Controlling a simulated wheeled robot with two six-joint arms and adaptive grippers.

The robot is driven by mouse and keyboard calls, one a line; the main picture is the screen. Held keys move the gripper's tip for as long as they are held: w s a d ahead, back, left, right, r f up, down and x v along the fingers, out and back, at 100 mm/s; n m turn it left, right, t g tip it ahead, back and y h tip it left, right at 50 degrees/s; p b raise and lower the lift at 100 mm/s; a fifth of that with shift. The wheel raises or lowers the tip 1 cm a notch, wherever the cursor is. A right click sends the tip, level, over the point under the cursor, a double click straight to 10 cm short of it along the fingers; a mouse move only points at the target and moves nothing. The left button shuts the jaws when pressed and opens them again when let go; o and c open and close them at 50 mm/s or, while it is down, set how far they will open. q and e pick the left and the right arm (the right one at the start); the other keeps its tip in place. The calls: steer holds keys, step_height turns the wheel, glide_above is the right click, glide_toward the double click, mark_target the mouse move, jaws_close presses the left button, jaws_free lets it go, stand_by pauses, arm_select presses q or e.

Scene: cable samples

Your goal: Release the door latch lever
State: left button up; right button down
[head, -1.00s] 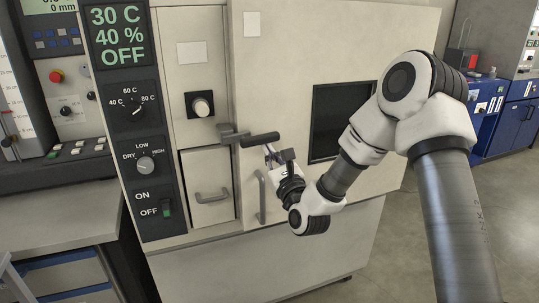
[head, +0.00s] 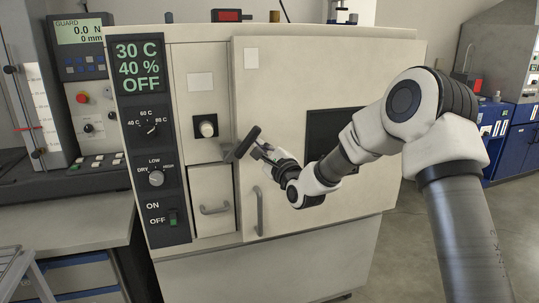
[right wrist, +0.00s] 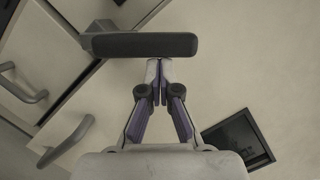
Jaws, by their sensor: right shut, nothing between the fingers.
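The door latch lever (head: 245,141) is a dark grip on a grey pivot at the left edge of the cream chamber door (head: 285,85). It slants up to the right in the head view. In the right wrist view the lever (right wrist: 140,45) lies across the picture just beyond the fingertips. My right gripper (head: 257,151) is at the lever's right side, with its fingers shut together and empty (right wrist: 159,70). The tips are at or very near the grip; I cannot tell if they touch it. My left gripper is not in view.
A door handle (head: 260,210) is below the lever, and a small drawer with a handle (head: 214,209) is to its left. The control panel (head: 155,140) reads 30 C, 40 %, OFF. A dark window (head: 325,125) is in the door. Open floor is at the right.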

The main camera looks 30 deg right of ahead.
mark_target(252, 137)
steer(key=shift+w+a+r+n+p, duration=0.15)
steer(key=shift+a+r+n+p, duration=0.3)
steer(key=shift+r+n, duration=0.55)
steer(key=a+n, duration=0.1)
steer(key=r+n+g+p, duration=0.1)
steer(key=n, duration=0.1)
steer(key=shift+w+a+y, duration=0.2)
steer(key=shift+a+y, duration=0.1)
steer(key=shift+a, duration=0.05)
steer(key=shift+w+a+r+n+g+p, duration=0.1)
steer(key=shift+a+r+n+p, duration=0.05)
steer(key=shift+a+n, duration=0.35)
steer(key=shift+w+a+r+n+g+p, duration=0.1)
steer(key=shift+w+a+r+n, duration=0.1)
steer(key=shift+a+n, duration=0.3)
steer(key=shift+w+a+r+n+g+p, duration=0.1)
steer(key=shift+a+r+n+p, duration=0.05)
steer(key=shift+a+n, duration=0.35)
